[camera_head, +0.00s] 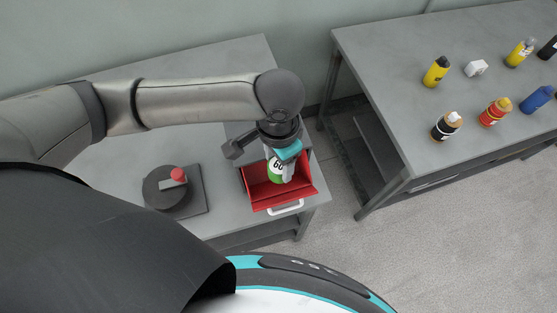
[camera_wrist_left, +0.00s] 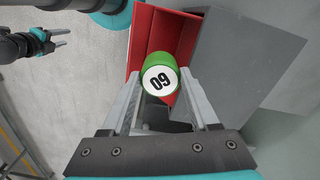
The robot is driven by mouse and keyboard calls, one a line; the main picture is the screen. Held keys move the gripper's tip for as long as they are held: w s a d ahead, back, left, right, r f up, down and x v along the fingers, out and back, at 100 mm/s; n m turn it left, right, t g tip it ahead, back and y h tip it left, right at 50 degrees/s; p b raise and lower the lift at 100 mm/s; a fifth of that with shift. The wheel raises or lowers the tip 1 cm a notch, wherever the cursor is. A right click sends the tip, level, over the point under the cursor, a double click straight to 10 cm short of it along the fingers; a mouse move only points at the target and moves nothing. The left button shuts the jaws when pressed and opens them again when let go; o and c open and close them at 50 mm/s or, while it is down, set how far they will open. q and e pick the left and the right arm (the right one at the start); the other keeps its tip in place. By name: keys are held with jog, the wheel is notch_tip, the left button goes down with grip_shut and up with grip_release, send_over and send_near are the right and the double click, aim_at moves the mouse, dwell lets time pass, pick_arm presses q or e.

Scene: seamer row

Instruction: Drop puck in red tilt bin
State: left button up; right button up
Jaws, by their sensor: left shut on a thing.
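The puck (camera_head: 279,172) is a green cylinder with a white face bearing a black number. My left gripper (camera_head: 283,160) is shut on it and points down over the red tilt bin (camera_head: 302,190). In the left wrist view the puck (camera_wrist_left: 160,75) sits between the two fingertips, with the red bin (camera_wrist_left: 143,38) behind it. The bin's open top faces up, and a white handle (camera_head: 286,207) is on its front. I cannot tell whether the puck touches the bin. My right gripper (camera_wrist_left: 62,36) shows at the upper left of the wrist view, empty, its fingers apart.
A grey block (camera_wrist_left: 232,65) stands right beside the bin in the wrist view. A dark round device with a red knob (camera_head: 178,175) sits left of the bin on the grey bench (camera_head: 222,215). Another table (camera_head: 395,75) at right holds several bottles. Bare floor lies between.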

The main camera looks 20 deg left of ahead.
pick_arm(q)
jog(key=o, duration=1.5)
notch_tip(320, 180, up, 15)
jog(key=shift+r+p, duration=0.15)
jog(key=shift+p, duration=1.1)
